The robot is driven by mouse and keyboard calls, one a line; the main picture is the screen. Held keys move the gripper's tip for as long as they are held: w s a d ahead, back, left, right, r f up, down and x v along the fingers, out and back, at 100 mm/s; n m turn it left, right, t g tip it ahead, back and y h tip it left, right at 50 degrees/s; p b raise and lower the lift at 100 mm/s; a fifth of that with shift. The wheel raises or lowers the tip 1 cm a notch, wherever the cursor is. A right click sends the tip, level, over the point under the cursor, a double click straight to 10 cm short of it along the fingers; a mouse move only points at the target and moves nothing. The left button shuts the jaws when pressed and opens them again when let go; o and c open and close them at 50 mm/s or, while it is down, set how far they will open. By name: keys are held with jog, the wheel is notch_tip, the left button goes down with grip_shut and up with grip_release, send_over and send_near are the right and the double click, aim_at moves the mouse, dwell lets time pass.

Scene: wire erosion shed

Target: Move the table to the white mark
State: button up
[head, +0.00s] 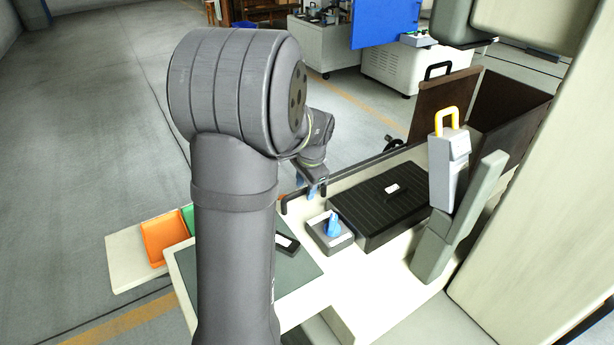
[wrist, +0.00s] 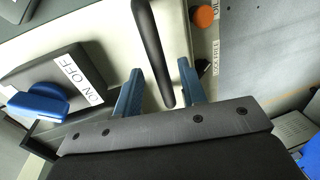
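A pale machine table (head: 365,285) stands in front of me with a black ribbed cover (head: 375,215) on it. A dark bar (head: 345,181) runs along its far edge and bends down at its left end. My gripper (head: 312,187) is at that bar's left part. In the wrist view my gripper (wrist: 160,66) has its two blue fingers apart, one on each side of a black bar (wrist: 150,40), with gaps to it. I cannot make out the white mark for certain; a small white label lies on the ribbed cover.
A switch box with a blue knob (head: 333,225) stands beside the cover; its ON OFF label (wrist: 80,75) shows in the wrist view. A grey post with a yellow handle (head: 448,120) stands right. Orange tray (head: 163,238) at left. An orange knob (wrist: 205,16) is near the bar.

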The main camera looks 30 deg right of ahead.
jog(key=s+r, duration=0.3)
jog(key=r, duration=1.4)
jog(key=shift+s, duration=0.2)
jog(key=w+f, duration=0.1)
jog(key=f, duration=0.4)
jog(key=w+f, duration=0.1)
jog(key=f, duration=0.5)
jog(key=w+f, duration=0.1)
jog(key=f, duration=0.5)
jog(key=shift+w+d+f, duration=0.1)
jog(key=shift+w+d, duration=0.1)
jog(key=shift+d, duration=0.05)
jog(key=shift+c, duration=0.5)
grip_shut()
